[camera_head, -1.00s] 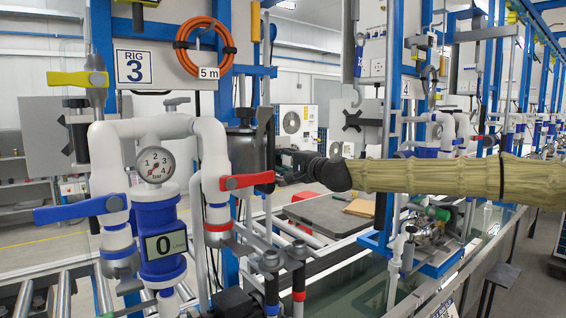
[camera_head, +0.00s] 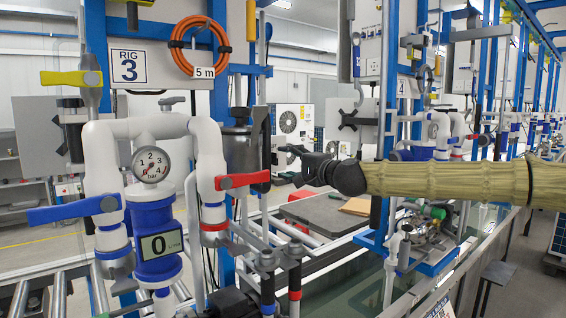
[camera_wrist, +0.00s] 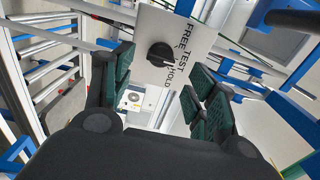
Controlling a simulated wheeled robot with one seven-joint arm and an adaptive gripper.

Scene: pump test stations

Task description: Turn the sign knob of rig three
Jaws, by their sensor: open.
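In the wrist view a white sign plate (camera_wrist: 148,22) carries the words FREE, TEST and HOLD around a round black knob (camera_wrist: 160,55). The plate is tilted in the picture. My gripper (camera_wrist: 158,82) is open, with its green-padded fingers on either side below the knob. The knob lies beyond the fingertips, and nothing is between the pads. In the head view my gripper (camera_head: 287,166) is to the right of rig three, level with the red valve handle (camera_head: 243,181). The knob's face is not visible there. The RIG 3 label (camera_head: 129,67) is at upper left.
Rig three has white pipes (camera_head: 207,155), a pressure gauge (camera_head: 151,164), a blue handle (camera_head: 74,210) and a yellow handle (camera_head: 70,78). An orange hose coil (camera_head: 176,45) hangs above. A dark bench top (camera_head: 325,214) lies below my gripper.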

